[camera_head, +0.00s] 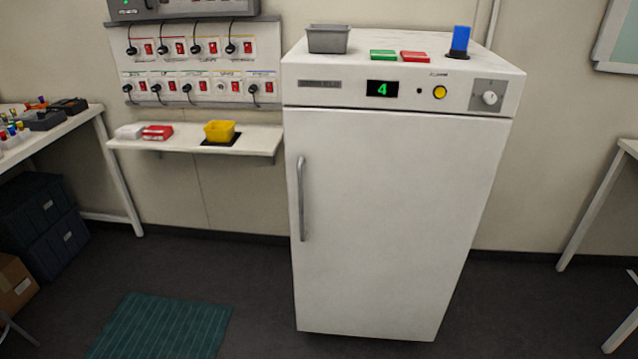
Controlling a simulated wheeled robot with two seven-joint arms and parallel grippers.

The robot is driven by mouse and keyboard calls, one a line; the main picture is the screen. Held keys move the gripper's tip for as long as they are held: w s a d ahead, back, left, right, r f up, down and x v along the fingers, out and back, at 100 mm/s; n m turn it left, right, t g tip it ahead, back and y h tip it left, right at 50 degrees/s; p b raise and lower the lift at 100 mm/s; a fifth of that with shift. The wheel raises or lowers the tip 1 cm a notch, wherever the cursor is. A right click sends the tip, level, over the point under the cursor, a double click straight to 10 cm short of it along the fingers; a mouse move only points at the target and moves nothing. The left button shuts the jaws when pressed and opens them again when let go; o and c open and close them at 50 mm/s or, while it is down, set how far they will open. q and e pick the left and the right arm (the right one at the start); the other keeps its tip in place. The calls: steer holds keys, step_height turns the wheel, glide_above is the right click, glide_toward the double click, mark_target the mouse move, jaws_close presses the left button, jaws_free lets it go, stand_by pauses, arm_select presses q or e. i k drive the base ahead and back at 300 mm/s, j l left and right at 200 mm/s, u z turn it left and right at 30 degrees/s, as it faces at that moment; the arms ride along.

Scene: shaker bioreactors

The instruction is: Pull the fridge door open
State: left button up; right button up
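The white fridge (400,170) stands against the wall, right of the picture's middle. Its door (390,225) looks shut, flush under the control panel. A vertical grey handle (301,198) runs along the door's left edge. The panel above has a display (382,89) with a green 4, a yellow button (439,92) and a knob (490,97). Neither of my grippers is in view, and nothing touches the handle.
A wall shelf (255,143) with a yellow container (219,131) is left of the fridge. A grey tray (328,40) and a blue object (460,40) stand on the fridge top. A green mat (160,327) lies at front left. Floor before the door looks clear.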

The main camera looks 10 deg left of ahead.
mark_target(385, 207)
steer(key=i+l+u, duration=0.15)
steer(key=i, duration=0.25)
steer(key=i+l+u, duration=0.15)
steer(key=i, duration=0.25)
steer(key=l, duration=0.1)
